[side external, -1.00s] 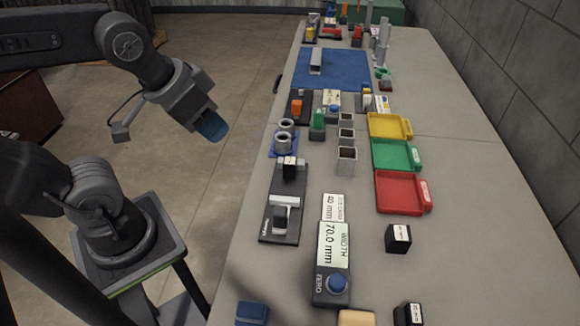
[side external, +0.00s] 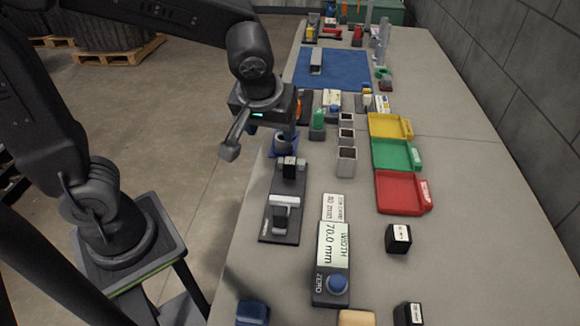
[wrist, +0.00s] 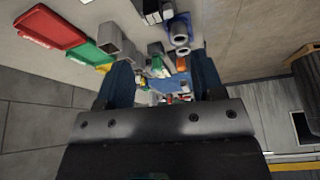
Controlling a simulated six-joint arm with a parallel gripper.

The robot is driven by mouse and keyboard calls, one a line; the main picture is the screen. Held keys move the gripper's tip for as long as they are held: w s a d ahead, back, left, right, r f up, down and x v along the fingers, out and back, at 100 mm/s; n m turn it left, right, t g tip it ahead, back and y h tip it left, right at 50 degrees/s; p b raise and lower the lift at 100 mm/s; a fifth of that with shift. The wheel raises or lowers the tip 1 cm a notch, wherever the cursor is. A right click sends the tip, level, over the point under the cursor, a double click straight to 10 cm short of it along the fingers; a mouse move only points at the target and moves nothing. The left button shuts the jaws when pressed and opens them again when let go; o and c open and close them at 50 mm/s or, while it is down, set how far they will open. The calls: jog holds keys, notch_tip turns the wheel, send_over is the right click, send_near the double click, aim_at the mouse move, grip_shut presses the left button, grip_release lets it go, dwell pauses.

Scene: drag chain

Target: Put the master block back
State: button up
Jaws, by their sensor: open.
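A small black block with a white label (side external: 290,166) sits at the far end of the black gauge base (side external: 270,228). Two more labelled black blocks rest on the table, one right of the gauge display (side external: 398,238) and one at the near edge (side external: 408,314). I cannot read which label marks the master. The display (side external: 333,246) reads WIDTH 70.0 mm, beside a 40 mm card (side external: 336,207). My gripper (wrist: 163,80) is open and empty, its blue fingers apart in the wrist view. In the side view it hangs above the table's left edge, beyond the gauge, fingertips partly hidden.
Yellow (side external: 390,126), green (side external: 397,156) and red trays (side external: 403,192) line the right. Several grey square tubes (side external: 346,160) stand left of them. A grey ring part (wrist: 180,39) sits near the gripper. The table's right side is largely clear.

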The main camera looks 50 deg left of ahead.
notch_tip(320, 180, down, 2)
jog(key=w+d+n, duration=0.2)
jog(key=w, duration=0.1)
send_near(290, 161)
jog(key=shift+y, duration=0.4)
jog(key=f, duration=0.2)
jog(key=w+f, duration=0.1)
jog(key=f, duration=0.1)
jog(key=shift+d+f, duration=0.1)
jog(key=shift+f, duration=0.15)
jog(key=shift+a+x, duration=0.2)
jog(key=shift+x, duration=1.15)
jog(key=shift+a+x, duration=0.2)
jog(key=shift+x, duration=1.15)
jog(key=shift+w+r, duration=0.15)
jog(key=shift+r, duration=0.05)
grip_shut()
jog(key=shift+r, duration=0.1)
